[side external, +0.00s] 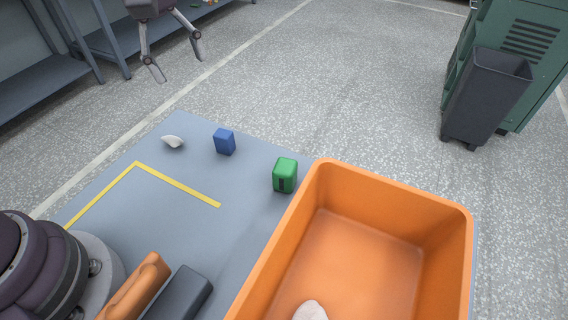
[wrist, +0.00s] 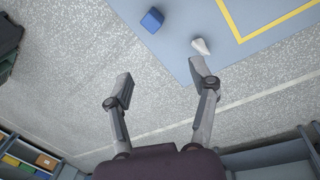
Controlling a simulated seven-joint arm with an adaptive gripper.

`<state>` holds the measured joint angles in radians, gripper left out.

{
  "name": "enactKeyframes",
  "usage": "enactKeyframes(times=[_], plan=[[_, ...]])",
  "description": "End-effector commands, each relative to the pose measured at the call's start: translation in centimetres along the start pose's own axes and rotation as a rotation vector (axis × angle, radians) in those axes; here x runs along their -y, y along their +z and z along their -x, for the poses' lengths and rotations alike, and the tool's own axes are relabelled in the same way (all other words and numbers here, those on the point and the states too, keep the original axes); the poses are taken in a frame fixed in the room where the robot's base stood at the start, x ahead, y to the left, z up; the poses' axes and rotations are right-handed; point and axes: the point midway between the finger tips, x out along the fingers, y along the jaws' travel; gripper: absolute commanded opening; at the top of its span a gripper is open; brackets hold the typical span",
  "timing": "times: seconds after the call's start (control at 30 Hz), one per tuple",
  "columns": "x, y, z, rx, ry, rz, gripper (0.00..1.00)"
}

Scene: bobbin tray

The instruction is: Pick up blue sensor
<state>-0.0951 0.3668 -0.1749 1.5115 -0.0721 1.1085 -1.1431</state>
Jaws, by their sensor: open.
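The blue sensor (side external: 224,142) is a small blue block standing on the grey-blue table (side external: 160,205) near its far edge. It also shows in the wrist view (wrist: 152,20), at the top, beyond my fingertips. My gripper (side external: 176,68) is open and empty, held high at the top left of the side view. In the wrist view my gripper (wrist: 163,74) has its two fingers wide apart, with floor and the table edge behind them. Nothing is between the fingers, and the gripper is clear of the blue sensor.
A small white object (side external: 172,142) lies left of the blue sensor. A green block (side external: 285,175) stands to its right, beside a large orange bin (side external: 456,250) holding a white item (side external: 310,311). An orange-handled object (side external: 135,290) and a dark block (side external: 180,294) lie at the front.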

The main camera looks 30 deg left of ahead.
Motion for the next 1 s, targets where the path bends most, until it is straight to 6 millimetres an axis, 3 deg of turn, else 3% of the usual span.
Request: enactKeyframes(times=[0.1, 0.3, 0.83, 1.0], plan=[[-1.9, -0.6, -4.0, 0.076, -0.062, 0.289, 0.59], [-2.8, -0.9, -7.5, 0.127, -0.119, 0.554, 0.59], [-1.3, 0.8, -16.4, 0.129, -0.125, 0.570, 0.59], [-1.2, 1.0, -17.6, 0.129, -0.121, 0.570, 0.59]])
